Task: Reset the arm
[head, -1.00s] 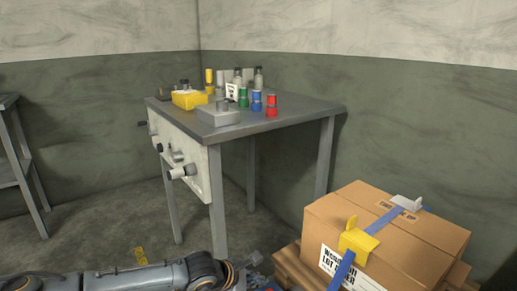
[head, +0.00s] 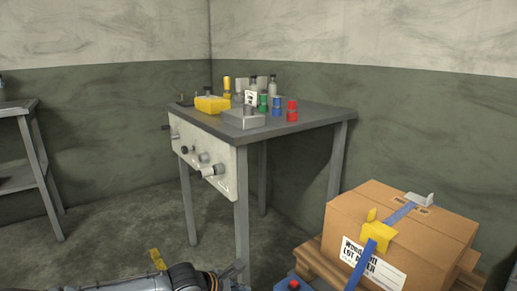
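My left arm (head: 180,279) comes in low along the bottom edge of the head view, with a grey link and an orange-ringed dark joint. At its right end a small dark piece (head: 235,270), perhaps part of my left gripper, shows in front of the table's near leg. The rest of that end is cut off by the frame, so its opening and any hold are hidden. My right arm and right gripper do not show.
A grey metal table (head: 300,118) holds a yellow item (head: 212,104), a grey box and several colored cylinders. A strapped cardboard box (head: 400,225) sits on a wooden pallet at right. A grey shelf (head: 40,160) stands left. Floor between is mostly clear.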

